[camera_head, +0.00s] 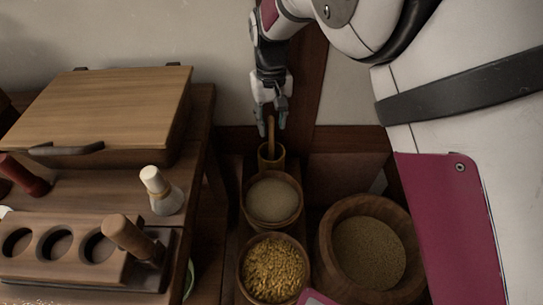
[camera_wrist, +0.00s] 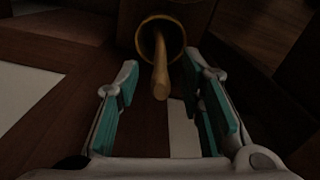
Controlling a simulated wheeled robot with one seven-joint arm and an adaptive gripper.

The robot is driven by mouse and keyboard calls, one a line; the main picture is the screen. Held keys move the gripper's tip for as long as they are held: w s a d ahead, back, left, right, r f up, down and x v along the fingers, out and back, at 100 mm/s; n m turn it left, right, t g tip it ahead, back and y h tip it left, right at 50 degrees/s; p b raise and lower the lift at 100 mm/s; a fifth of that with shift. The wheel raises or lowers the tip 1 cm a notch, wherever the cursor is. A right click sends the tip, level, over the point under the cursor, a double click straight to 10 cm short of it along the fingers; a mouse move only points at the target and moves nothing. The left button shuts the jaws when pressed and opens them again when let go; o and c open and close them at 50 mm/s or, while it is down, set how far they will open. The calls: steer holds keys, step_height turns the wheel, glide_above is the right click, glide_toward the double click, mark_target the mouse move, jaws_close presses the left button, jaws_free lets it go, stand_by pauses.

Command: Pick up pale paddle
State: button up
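The pale paddle shows only as a slim tan wooden handle (camera_head: 271,130) standing up out of a small wooden cup (camera_head: 272,165); its lower end is hidden in the cup. My gripper (camera_head: 271,118) is above the cup, with its fingers on either side of the handle. In the wrist view, my gripper (camera_wrist: 162,66) is open, and the handle (camera_wrist: 160,75) lies between its teal-padded fingers with a visible gap on each side. The cup's rim (camera_wrist: 142,38) is just beyond the fingertips.
Bowls of pale meal (camera_head: 271,198) and yellow grain (camera_head: 273,268) stand in front of the cup. A larger grain bowl (camera_head: 330,240) is at right. At left are a lidded wooden box (camera_head: 105,105), a white-topped bottle (camera_head: 158,190) and a holed block (camera_head: 65,262). The wall is close behind.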

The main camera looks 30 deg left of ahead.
mark_target(271, 148)
step_height(271, 148, down, 3)
steer(key=shift+r+b, duration=0.15)
steer(key=shift+b, duration=0.3)
jaws_close()
steer(key=shift+r, duration=0.1)
